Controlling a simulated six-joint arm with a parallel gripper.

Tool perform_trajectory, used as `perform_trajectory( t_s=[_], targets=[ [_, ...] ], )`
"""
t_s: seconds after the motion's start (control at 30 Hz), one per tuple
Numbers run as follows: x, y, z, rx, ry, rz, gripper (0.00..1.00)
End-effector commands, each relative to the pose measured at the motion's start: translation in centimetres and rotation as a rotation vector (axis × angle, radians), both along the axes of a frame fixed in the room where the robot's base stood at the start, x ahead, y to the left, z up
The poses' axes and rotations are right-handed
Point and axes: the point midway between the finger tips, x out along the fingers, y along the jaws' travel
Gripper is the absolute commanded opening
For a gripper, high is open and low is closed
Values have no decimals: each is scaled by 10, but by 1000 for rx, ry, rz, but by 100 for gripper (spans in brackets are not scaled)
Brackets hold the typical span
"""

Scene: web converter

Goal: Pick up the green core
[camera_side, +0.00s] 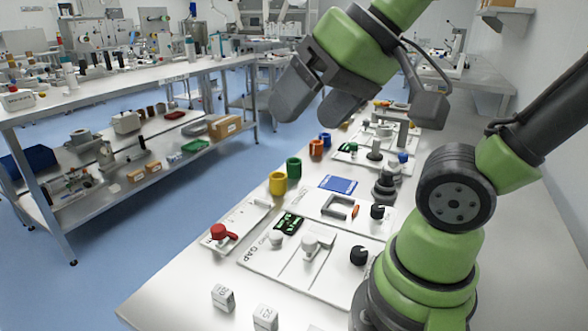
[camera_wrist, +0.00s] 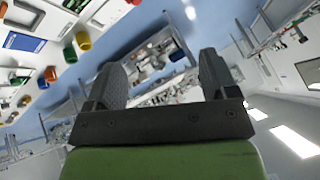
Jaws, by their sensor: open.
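The green core (camera_side: 293,168) is a short green cylinder standing upright near the left edge of the white bench. It stands just behind the yellow core (camera_side: 278,183). In the wrist view the green core (camera_wrist: 69,54) is at the upper left, outside the jaws, next to the yellow core (camera_wrist: 83,40). My gripper (camera_side: 308,118) is open and empty, high above the bench and apart from the green core. In the wrist view its two dark fingers (camera_wrist: 160,65) stand wide apart, with only the distant room between them.
An orange core (camera_side: 316,148) and a blue core (camera_side: 325,139) stand farther back along the same edge. A blue pad (camera_side: 338,184), a panel with a red knob (camera_side: 219,233) and white number blocks (camera_side: 223,297) are on the bench. Another bench (camera_side: 150,82) is across the blue floor.

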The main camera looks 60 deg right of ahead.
Motion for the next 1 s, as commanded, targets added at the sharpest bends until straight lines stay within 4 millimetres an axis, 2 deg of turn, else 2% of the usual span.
perform_trajectory(
  t_s=[0.17,0.27,0.37,0.53,0.67,0.8,0.9,1.0],
  targets=[
    [62,-33,15,-62,37,-45,79],
    [100,-63,16,-100,60,-65,79],
    [135,-99,8,-133,85,-86,79],
    [181,-171,-24,-181,133,-116,79],
    [200,-233,-63,-211,173,-137,79],
    [204,-296,-115,-236,214,-154,79],
    [198,-331,-149,-248,239,-162,79],
    [190,-354,-175,-257,255,-166,79]
  ],
)
